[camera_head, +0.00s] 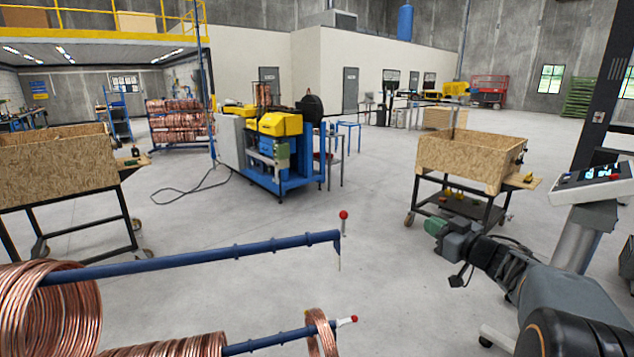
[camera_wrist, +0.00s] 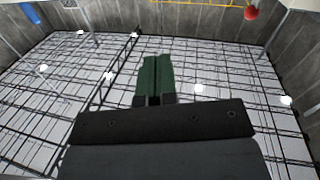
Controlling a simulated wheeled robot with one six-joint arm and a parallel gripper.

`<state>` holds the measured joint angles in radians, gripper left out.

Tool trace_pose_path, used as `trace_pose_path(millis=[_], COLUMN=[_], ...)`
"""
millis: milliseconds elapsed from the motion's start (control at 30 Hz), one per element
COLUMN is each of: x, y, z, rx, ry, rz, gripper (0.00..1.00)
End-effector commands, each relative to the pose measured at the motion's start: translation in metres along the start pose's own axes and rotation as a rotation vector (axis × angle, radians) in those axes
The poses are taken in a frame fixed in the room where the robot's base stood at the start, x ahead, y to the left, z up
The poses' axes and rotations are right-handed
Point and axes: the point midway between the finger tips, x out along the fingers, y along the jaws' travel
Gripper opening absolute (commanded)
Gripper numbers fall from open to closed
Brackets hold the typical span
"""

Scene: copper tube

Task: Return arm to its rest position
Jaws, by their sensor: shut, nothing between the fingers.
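My arm (camera_head: 500,262) is in the right of the head view, reaching in from the lower right corner. My gripper (camera_head: 431,226) has green fingers at the left end of the arm, in front of the wooden cart. It is apart from the blue rods. In the wrist view my gripper (camera_wrist: 154,62) shows its two green fingers shut together with nothing between them. The wrist view looks up at the ceiling grid (camera_wrist: 220,75) and its lights.
A blue rod (camera_head: 210,257) with a red ball end (camera_head: 343,215) holds a large copper coil (camera_head: 60,315). A lower rod (camera_head: 265,342) bears a small coil (camera_head: 318,335). A wooden-box cart (camera_head: 468,160) stands behind my gripper. The middle floor (camera_head: 370,215) is clear.

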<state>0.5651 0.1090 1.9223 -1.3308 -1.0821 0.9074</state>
Motion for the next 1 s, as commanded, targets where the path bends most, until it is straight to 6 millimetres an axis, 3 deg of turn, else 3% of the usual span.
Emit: trace_pose_path(millis=[100, 200, 267, 367, 467, 600, 800, 900, 1000], x=[-0.014, -0.035, -0.051, -0.079, -0.106, -0.138, -0.164, -0.164, -0.161], y=[0.039, 0.054, 0.053, 0.035, -0.004, -0.086, -0.195, -0.224, -0.235], z=[0.025, 0.046, 0.059, 0.083, 0.107, 0.13, 0.133, 0.125, 0.115], rx=[-0.042, -0.044, -0.024, 0.038, 0.135, 0.293, 0.458, 0.47, 0.432], ry=[-0.125, -0.279, -0.388, -0.593, -0.811, -1.086, -1.276, -1.247, -1.21], rz=[0.309, 0.526, 0.626, 0.74, 0.769, 0.679, 0.444, 0.376, 0.342], gripper=[0.0, 0.0, 0.0, 0.0, 0.0, 0.0, 0.0, 0.0, 0.0])
